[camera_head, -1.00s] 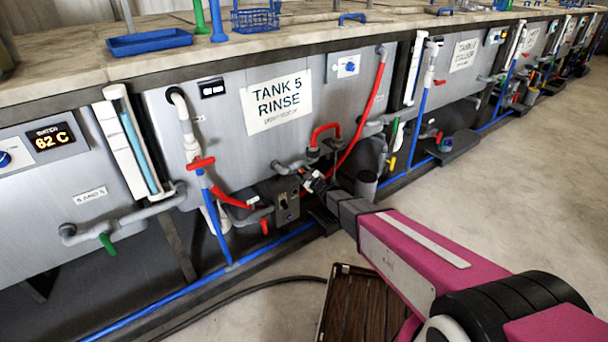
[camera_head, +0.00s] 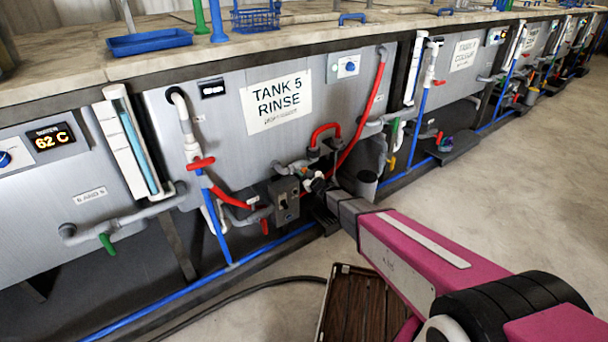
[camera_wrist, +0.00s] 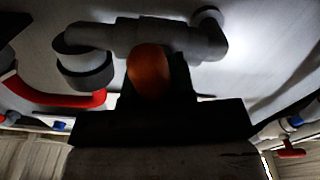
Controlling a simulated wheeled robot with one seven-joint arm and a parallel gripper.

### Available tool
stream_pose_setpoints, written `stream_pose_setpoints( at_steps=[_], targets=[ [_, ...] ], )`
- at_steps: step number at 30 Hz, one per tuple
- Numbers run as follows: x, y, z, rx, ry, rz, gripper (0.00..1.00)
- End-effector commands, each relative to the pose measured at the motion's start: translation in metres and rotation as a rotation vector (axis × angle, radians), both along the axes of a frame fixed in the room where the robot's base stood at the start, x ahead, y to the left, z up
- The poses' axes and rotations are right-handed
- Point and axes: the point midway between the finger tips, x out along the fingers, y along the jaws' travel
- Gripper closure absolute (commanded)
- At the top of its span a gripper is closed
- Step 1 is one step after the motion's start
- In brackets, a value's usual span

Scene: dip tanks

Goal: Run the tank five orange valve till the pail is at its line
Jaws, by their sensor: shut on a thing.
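The tank five panel (camera_head: 222,130) carries the sign "TANK 5 RINSE". My gripper (camera_head: 312,180) is at the grey pipework low on this panel, right of a small grey switch box (camera_head: 285,200). In the wrist view, the orange valve handle (camera_wrist: 150,72) sits in front of a grey pipe (camera_wrist: 180,40), between the dark fingers of my gripper (camera_wrist: 152,92), which is shut on it. The fingers hide part of the handle. A dark grey cylindrical container (camera_head: 366,186) stands just right of my gripper; I cannot tell whether it is the pail. No fill line or water level shows.
A red hose (camera_head: 368,120) curves down the panel near my gripper. A red-handled valve (camera_head: 200,163) is farther left. A blue pipe (camera_head: 150,308) runs along the floor edge. A brown slatted mat (camera_head: 350,310) lies below my arm. Open floor (camera_head: 510,200) extends to the right.

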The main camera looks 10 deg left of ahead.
Motion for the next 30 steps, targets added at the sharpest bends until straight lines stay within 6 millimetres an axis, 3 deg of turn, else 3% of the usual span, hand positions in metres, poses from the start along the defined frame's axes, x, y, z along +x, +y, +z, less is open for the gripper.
stream_pose_setpoints(
  at_steps=[13,30],
  targets=[
    [-0.0006,0.0,-0.0004,0.181,0.212,0.001,1.0],
    [-0.0006,-0.0001,-0.0004,0.226,0.265,0.0,1.0]
  ],
)
